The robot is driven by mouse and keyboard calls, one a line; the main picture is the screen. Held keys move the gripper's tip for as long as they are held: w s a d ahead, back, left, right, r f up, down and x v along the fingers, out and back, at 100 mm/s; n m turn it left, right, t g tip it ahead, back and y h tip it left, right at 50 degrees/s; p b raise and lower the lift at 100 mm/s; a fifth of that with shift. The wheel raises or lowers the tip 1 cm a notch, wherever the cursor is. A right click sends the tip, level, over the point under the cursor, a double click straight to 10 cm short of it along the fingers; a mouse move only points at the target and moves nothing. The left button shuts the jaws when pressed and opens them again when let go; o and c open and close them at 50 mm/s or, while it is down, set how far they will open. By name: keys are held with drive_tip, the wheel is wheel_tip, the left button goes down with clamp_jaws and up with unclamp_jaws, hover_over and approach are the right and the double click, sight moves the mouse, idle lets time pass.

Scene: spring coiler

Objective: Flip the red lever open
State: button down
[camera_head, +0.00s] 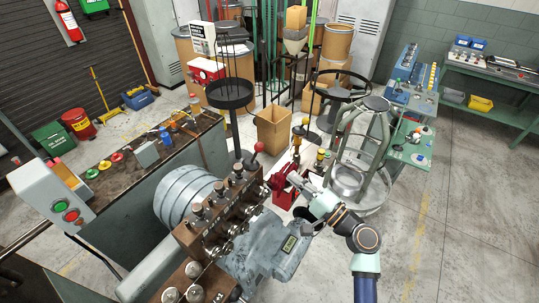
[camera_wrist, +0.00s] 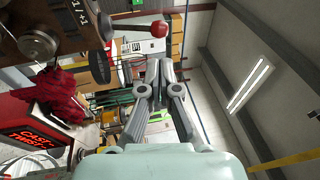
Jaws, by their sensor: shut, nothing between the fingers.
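The lever with a red ball knob (camera_head: 258,147) stands up from the far end of the spring coiler (camera_head: 215,213) in the head view. In the wrist view its red ball (camera_wrist: 159,28) is at the top centre, on a dark rod reaching in from the left. The exact depth gap cannot be told.
A row of rollers and knobs (camera_head: 228,222) lines the coiler. A cardboard box (camera_head: 273,128) and a metal-framed stand (camera_head: 383,150) are behind. Open floor (camera_head: 465,215) lies right.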

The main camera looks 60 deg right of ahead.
sight(263, 150)
drive_tip(key=p+x, duration=0.1)
drive_tip(key=x, duration=0.9)
drive_tip(key=shift+w+p, duration=0.25)
drive_tip(key=shift+p, duration=0.05)
drive_tip(key=shift+d+r, duration=0.1)
drive_tip(key=shift+r, duration=0.05)
